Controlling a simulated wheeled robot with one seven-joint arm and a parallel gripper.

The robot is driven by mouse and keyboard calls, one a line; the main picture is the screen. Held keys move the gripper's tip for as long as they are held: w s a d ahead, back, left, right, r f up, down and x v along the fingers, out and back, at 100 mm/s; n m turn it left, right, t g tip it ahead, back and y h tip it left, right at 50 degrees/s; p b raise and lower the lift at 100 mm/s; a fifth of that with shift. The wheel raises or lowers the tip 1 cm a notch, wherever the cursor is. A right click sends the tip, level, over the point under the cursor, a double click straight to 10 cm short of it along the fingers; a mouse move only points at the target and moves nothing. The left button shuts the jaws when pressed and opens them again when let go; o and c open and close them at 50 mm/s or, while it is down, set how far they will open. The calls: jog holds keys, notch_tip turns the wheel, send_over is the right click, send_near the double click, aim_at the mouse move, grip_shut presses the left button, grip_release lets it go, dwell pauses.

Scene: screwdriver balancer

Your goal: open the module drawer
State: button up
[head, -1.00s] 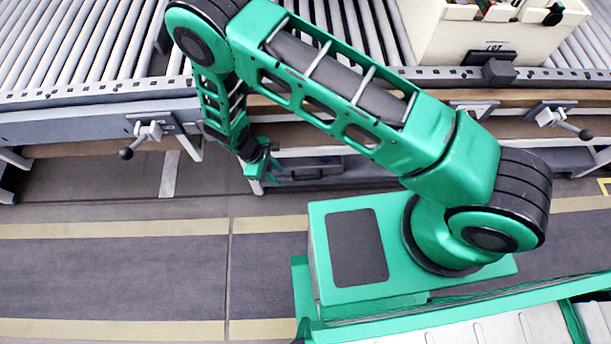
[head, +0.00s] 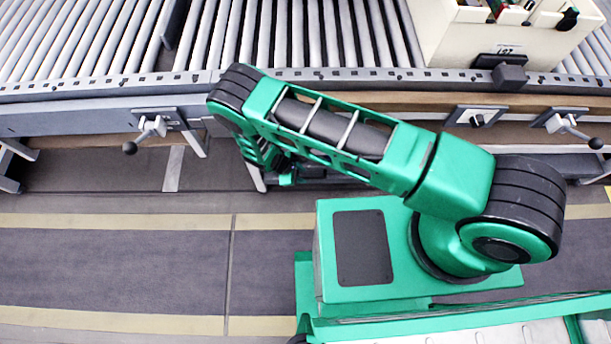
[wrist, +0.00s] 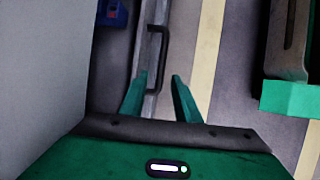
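The drawer front (wrist: 147,45) runs up the wrist view as a narrow grey strip with a black bar handle (wrist: 164,58) on its right side. My gripper (wrist: 160,75) is open, with one green finger on each side of the handle's lower end in the picture. I cannot tell whether a finger touches the handle. A dark recess (wrist: 112,70) lies left of the front, with a blue object (wrist: 113,12) at its top. In the head view, my arm mostly hides the drawer, below the conveyor, and my gripper (head: 287,180).
The roller conveyor (head: 290,35) runs above the drawer, with clamp knobs (head: 148,130) along its front. A cream bin (head: 460,40) stands on it at right. A large grey panel (wrist: 45,60) fills the wrist view's left side. The striped floor (head: 120,265) is clear.

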aim_at(306, 177)
jog(key=shift+x, duration=1.55)
